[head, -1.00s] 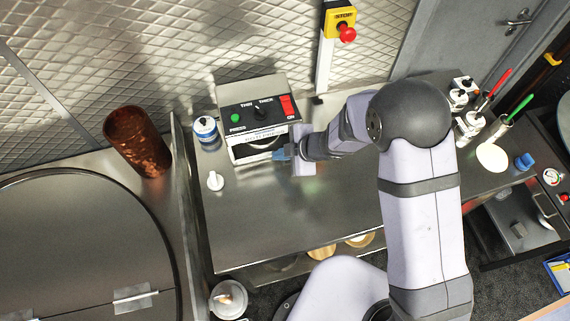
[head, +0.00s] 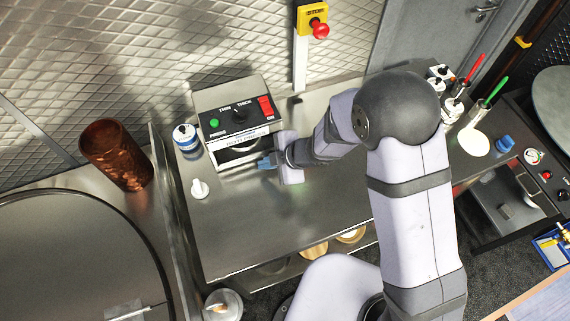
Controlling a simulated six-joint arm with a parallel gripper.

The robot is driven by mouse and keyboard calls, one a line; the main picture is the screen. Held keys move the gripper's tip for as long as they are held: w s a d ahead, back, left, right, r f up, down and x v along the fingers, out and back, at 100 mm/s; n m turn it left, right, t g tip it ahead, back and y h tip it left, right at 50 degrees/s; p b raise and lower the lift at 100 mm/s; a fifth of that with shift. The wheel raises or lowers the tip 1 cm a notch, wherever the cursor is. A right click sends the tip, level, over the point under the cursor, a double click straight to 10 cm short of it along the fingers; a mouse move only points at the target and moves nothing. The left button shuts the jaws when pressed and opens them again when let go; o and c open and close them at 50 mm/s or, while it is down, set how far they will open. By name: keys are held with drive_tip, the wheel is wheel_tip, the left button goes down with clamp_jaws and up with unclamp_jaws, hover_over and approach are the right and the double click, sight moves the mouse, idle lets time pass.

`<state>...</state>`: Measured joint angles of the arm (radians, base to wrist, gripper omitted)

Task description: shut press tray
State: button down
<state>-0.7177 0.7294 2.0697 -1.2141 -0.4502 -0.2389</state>
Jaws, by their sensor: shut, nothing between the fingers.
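The press (head: 236,112) is a steel box with a black panel, a green button, a knob and a red switch, standing on the steel counter against the quilted wall. Its tray (head: 235,164) shows at the low front opening as a light edge jutting out a little. My gripper (head: 262,163) has blue fingertips and is shut and empty at the right part of the press front, by the tray edge. I cannot tell whether the fingertips touch the tray. My wrist hides the right end of the press front.
A white and blue can (head: 186,138) stands left of the press, and a small white object (head: 200,189) lies in front of it. A copper tumbler (head: 116,155) stands further left past a divider. The counter (head: 230,235) in front is clear.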

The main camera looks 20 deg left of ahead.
drive_tip(key=p+v, duration=0.1)
drive_tip(key=v, duration=0.9)
drive_tip(key=shift+s+d, duration=0.4)
drive_tip(key=shift+f, duration=0.1)
drive_tip(key=w+d+f+m+t+h, duration=0.1)
drive_tip(key=w+d+f+m+h, duration=0.1)
drive_tip(key=d+m+h, duration=0.35)
drive_tip(key=w+d+f+m+t+h, duration=0.2)
drive_tip(key=w+d+m, duration=0.1)
drive_tip(key=d, duration=0.6)
drive_tip(key=s+d+r+m+g+h+b, duration=0.1)
drive_tip(key=s+d+r+m+g+b, duration=0.15)
drive_tip(key=s+d+m+g, duration=0.7)
drive_tip(key=d+r+m+t+y+b, duration=0.1)
drive_tip(key=d+r+m+t, duration=0.1)
drive_tip(key=d+m+t, duration=0.3)
drive_tip(key=d+m, duration=0.2)
drive_tip(key=d, duration=0.1)
drive_tip(key=shift+s+m+t, duration=0.35)
drive_tip(key=shift+m, duration=0.05)
